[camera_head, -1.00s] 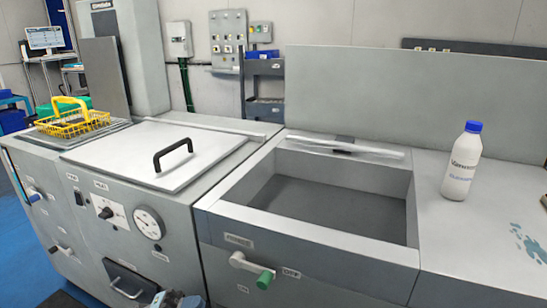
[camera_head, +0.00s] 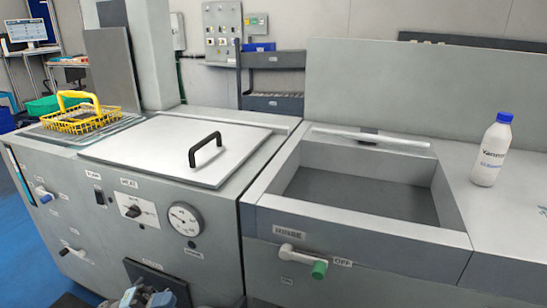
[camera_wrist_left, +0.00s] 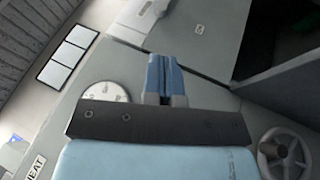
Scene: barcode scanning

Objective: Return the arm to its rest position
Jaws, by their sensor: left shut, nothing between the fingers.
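My left gripper (camera_head: 147,299) shows at the bottom edge of the head view, in front of the machine's front panel. In the left wrist view its two blue fingers (camera_wrist_left: 166,76) are together with nothing between them. It is apart from the lid and the basket. The rest of the left arm is out of the head view. My right gripper is not in view.
A grey machine has a closed lid (camera_head: 170,150) with a black handle (camera_head: 205,148), a gauge (camera_head: 185,219) and an open basin (camera_head: 360,195). A yellow basket (camera_head: 82,118) stands at the left. A white bottle with a blue cap (camera_head: 491,152) stands upright at the right.

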